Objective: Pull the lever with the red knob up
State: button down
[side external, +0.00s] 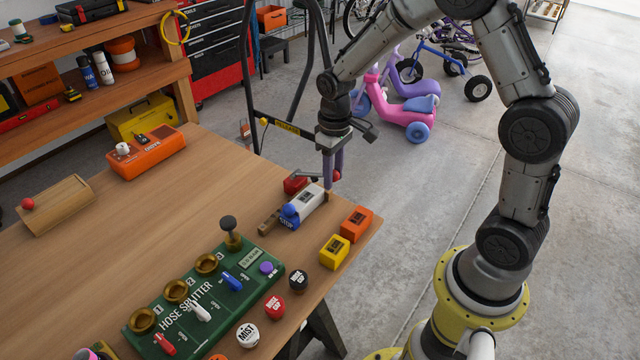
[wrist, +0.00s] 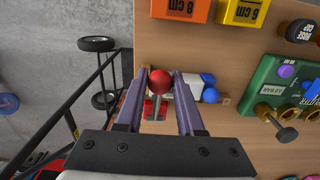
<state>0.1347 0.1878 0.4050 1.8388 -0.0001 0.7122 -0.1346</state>
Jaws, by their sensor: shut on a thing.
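The lever's red knob (side external: 337,175) is beside my gripper's fingers near the far right corner of the workbench. Its thin metal rod runs about level from a small red base (side external: 295,184). In the wrist view the red knob (wrist: 160,82) sits between the two purple-grey fingers, and the rod and red base (wrist: 155,108) show behind it. My gripper (side external: 333,180) points down and is shut on the knob. The fingers partly hide the base and rod.
A white box with a blue knob (side external: 289,212) stands close beside the lever. Orange (side external: 356,224) and yellow (side external: 334,252) blocks sit near the table edge. A green hose splitter panel (side external: 205,300) is nearer. Another red knob (side external: 28,204) is on a wooden box at left.

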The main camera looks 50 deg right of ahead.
jog(key=shift+w+r, duration=0.3)
jog(key=shift+w+r, duration=0.45)
jog(key=shift+r, duration=0.35)
dwell(0.3)
jog(key=shift+w+r, duration=0.55)
jog(key=shift+r, duration=0.05)
jog(key=c, duration=0.6)
grip_release()
jog(key=shift+s, duration=0.15)
jog(key=shift+o, duration=0.2)
jog(key=shift+s+r, duration=0.55)
jog(key=shift+r, duration=0.4)
jog(key=shift+s+r, duration=0.5)
jog(key=shift+r, duration=0.5)
jog(key=shift+s+r, duration=0.55)
jog(key=shift+r, duration=0.4)
